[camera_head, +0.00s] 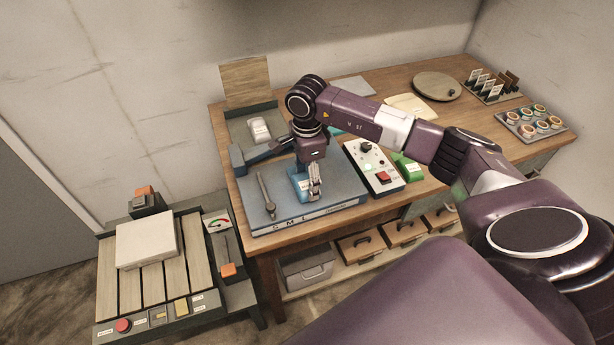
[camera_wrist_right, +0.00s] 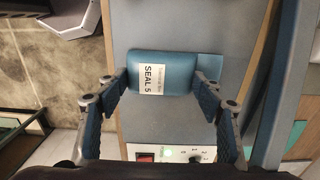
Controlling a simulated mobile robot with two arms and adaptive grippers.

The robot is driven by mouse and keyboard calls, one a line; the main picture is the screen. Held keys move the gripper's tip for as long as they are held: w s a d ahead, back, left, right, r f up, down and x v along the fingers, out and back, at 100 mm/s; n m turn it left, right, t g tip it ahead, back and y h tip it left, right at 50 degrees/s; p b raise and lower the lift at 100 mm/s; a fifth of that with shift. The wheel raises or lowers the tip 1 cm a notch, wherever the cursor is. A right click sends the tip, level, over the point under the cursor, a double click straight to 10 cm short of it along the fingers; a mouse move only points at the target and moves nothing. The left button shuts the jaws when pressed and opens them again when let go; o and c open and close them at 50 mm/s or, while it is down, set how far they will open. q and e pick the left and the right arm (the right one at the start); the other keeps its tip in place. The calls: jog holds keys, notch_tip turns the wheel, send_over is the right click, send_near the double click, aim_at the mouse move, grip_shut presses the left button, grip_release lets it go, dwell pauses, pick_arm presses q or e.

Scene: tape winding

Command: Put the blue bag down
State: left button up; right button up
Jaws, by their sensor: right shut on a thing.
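The blue bag (camera_head: 297,186), with a white label reading "SEAL 5" in the right wrist view (camera_wrist_right: 175,75), is at the grey-blue plate (camera_head: 330,190) of the bench device marked S M L. My right gripper (camera_head: 313,186) points down over this plate and is shut on the bag, with one finger at each side of it in the right wrist view (camera_wrist_right: 163,85). The fingers hide part of the bag in the head view. I cannot tell whether its underside touches the plate. My left gripper is not in view.
A grey lever tool (camera_head: 265,195) lies on the plate's left. A control box (camera_head: 375,167) with a red switch stands right of it, beside a green item (camera_head: 407,168). A tray of round tins (camera_head: 535,122) is at the far right. A slatted platform (camera_head: 150,285) holds a white parcel (camera_head: 146,238).

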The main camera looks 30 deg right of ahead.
aim_at(307, 182)
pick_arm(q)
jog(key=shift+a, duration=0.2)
pick_arm(e)
jog(key=shift+f+b, duration=0.4)
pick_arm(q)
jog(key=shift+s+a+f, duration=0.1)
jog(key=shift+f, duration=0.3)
pick_arm(e)
jog(key=o, duration=1.2)
jog(key=shift+r, duration=0.1)
jog(key=shift+c, duration=0.2)
jog(key=shift+r+p, duration=0.4)
jog(key=shift+r, duration=0.15)
pick_arm(q)
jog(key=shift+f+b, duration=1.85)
jog(key=shift+b, duration=0.35)
pick_arm(e)
notch_tip(307, 182, up, 12)
jog(key=shift+f, duration=0.2)
